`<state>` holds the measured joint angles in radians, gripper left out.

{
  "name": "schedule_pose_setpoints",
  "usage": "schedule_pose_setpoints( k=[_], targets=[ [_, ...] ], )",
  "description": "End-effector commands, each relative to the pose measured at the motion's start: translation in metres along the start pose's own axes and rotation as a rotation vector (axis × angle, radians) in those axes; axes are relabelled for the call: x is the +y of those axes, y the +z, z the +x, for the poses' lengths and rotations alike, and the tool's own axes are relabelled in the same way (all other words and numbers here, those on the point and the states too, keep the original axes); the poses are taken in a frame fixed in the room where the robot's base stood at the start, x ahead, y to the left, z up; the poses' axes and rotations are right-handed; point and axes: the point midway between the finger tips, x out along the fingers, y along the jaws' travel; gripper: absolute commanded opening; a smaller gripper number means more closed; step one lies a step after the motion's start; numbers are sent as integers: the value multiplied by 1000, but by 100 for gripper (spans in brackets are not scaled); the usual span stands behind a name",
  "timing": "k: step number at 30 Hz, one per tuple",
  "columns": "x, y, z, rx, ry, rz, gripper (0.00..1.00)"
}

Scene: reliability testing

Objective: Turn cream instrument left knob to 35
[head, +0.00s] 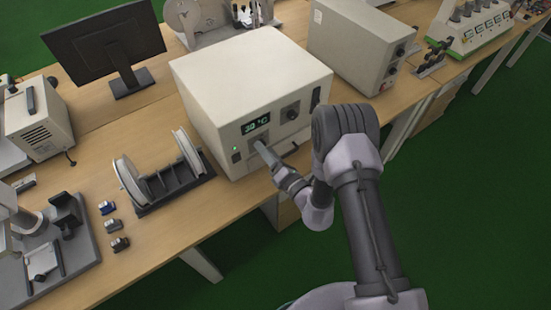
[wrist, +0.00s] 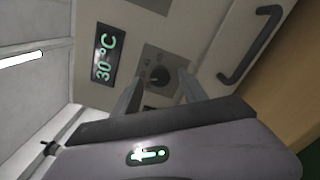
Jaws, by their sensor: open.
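The cream instrument (head: 215,85) stands on the bench. Its lit display (head: 256,126) reads 30 °C, and the same display (wrist: 104,57) shows sideways in the wrist view. My gripper (wrist: 160,84) is open, with one finger on each side of the knob in the picture. I cannot tell whether the fingers touch it. In the head view my gripper (head: 259,146) is at the front panel below the display and hides most of this knob.
A spool rack (head: 172,180) stands close on the left. Another beige box (head: 360,45) stands to the right. The floor in front of the bench is clear.

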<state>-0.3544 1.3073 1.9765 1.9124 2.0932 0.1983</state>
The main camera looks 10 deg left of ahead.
Motion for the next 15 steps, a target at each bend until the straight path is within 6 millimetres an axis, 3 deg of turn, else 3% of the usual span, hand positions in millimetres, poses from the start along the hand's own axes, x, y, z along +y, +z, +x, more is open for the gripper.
schedule_pose_setpoints(
  k=[5, 12, 15],
  targets=[
    [-1, 2, -40, -2, -8, 5, 50],
    [-1, 2, -120, -6, -10, 8, 50],
    [0, 2, -144, -6, -8, 7, 50]
  ],
)
